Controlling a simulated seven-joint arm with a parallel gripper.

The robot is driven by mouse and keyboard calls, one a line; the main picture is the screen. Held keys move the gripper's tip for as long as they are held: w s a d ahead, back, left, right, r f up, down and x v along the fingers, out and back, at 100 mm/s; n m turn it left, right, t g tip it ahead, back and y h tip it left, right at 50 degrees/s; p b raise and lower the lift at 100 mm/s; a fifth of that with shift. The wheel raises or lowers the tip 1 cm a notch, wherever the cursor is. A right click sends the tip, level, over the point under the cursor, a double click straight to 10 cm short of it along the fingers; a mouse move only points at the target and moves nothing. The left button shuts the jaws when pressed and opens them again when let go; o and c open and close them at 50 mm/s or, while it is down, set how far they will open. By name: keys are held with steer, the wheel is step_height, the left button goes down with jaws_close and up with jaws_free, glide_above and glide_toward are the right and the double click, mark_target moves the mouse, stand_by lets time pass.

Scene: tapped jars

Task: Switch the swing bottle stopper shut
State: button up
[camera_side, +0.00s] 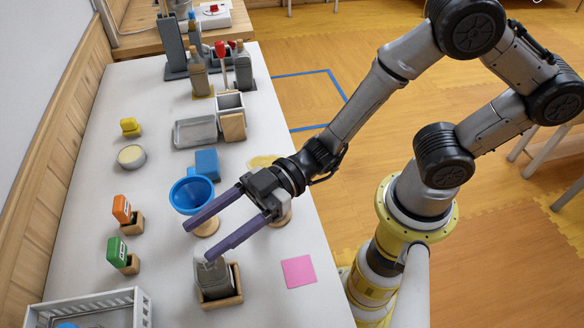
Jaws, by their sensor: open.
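My gripper (200,242) is open, with two long purple fingers reaching left and down over the front half of the white table. Nothing shows between the fingers. A grey glassy bottle or jar (211,275) sits in a wooden holder (221,302) just below the nearer fingertip; I cannot tell whether they touch. No swing stopper can be made out on it. Two grey bottles stand at the back, one on the left (199,76) and one on the right (243,70); their stopper details are too small to tell.
A blue funnel (185,190) on a wooden stand is beside the farther finger. A blue block (207,164), a grey tray (194,131) and an open box (231,120) lie behind. Orange (121,208) and green (116,250) blocks, a white crate (142,306) and a pink square (298,271) are nearby.

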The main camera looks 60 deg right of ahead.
steer(key=s+d+r, duration=0.8)
steer(key=d, duration=0.2)
steer(key=shift+s+r, duration=0.15)
steer(key=shift+r, duration=0.25)
stand_by(0.4)
